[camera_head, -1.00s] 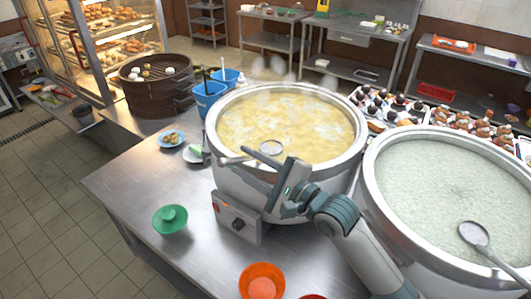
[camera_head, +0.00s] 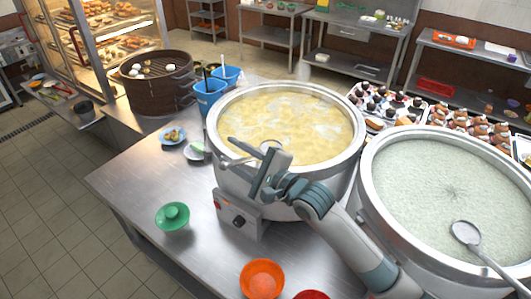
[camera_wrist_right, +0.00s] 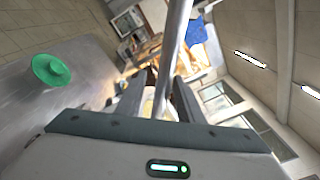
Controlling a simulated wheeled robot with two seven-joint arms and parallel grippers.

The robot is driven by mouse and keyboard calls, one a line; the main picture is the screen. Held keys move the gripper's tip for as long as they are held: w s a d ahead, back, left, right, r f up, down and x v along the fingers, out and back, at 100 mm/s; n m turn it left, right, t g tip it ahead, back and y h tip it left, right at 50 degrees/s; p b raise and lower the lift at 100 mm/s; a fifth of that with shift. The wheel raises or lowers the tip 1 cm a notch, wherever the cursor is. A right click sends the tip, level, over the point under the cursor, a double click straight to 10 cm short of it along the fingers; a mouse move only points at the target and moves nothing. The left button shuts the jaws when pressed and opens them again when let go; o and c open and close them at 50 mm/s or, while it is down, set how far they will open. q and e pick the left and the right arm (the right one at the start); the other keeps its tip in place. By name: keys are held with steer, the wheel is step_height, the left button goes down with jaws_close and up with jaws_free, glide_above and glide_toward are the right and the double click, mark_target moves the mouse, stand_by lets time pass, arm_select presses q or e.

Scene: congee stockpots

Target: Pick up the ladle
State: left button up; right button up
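A metal ladle (camera_head: 236,161) lies across the near rim of the pot of yellow congee (camera_head: 285,125), its bowl partly hidden by my gripper. My right gripper (camera_head: 252,163) is at the ladle's handle over that rim. In the right wrist view, the shiny handle (camera_wrist_right: 177,35) runs down between my two fingers (camera_wrist_right: 158,104). The fingers stand apart, with a gap visible beside the handle. A second ladle (camera_head: 467,233) rests in the pot of white congee (camera_head: 440,190) at the right. My left gripper is not in view.
A green bowl (camera_head: 173,216) and an orange bowl (camera_head: 262,279) stand on the steel counter (camera_head: 130,190). Blue containers (camera_head: 208,98) and a dark steamer (camera_head: 157,92) are behind at the left. Trays of food (camera_head: 390,104) sit behind the pots.

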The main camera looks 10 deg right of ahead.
jaws_close()
stand_by(1.4)
